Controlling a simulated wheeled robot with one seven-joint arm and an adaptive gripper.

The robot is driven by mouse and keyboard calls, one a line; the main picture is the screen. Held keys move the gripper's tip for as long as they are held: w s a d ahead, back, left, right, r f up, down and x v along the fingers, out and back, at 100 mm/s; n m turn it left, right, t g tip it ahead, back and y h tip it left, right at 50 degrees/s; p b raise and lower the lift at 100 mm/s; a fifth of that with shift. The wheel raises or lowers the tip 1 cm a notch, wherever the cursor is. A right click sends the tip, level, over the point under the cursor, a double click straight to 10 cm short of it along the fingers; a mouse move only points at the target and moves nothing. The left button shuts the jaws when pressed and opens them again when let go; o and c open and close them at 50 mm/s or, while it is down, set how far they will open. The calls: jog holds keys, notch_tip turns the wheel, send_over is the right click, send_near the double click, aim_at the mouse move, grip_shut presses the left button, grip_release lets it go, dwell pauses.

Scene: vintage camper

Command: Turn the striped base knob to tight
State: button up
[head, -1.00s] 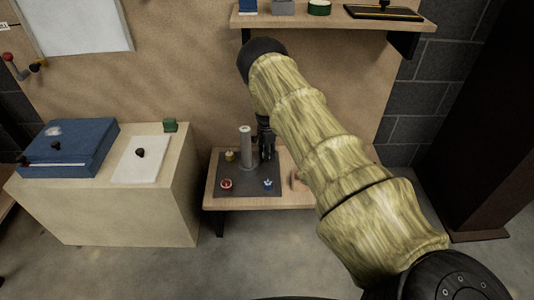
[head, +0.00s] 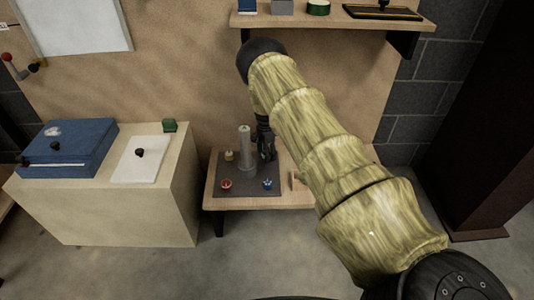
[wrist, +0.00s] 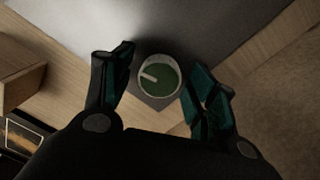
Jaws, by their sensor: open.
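A dark square base plate (head: 234,188) lies on the low wooden table, with a grey upright post (head: 246,148) on it. Red (head: 226,184), blue (head: 267,184) and yellow (head: 229,156) knobs sit near its corners. In the wrist view a round green knob (wrist: 158,76) with a pale rim and a white pointer mark lies at another corner. I cannot make out which knob is striped. My gripper (wrist: 163,67) is open and empty, its two fingers on either side of the green knob and apart from it. In the head view my gripper (head: 266,152) is right of the post, hiding the green knob.
The low table (head: 215,202) has a small wooden block (head: 295,181) to the right of the plate. A cabinet (head: 150,205) with a blue box (head: 70,148) stands on the left. A shelf (head: 330,20) hangs above. The post stands close to my gripper.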

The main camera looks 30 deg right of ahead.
notch_tip(320, 180, up, 12)
jog(key=shift+w, duration=0.3)
jog(key=shift+d+f, duration=0.1)
dwell(0.6)
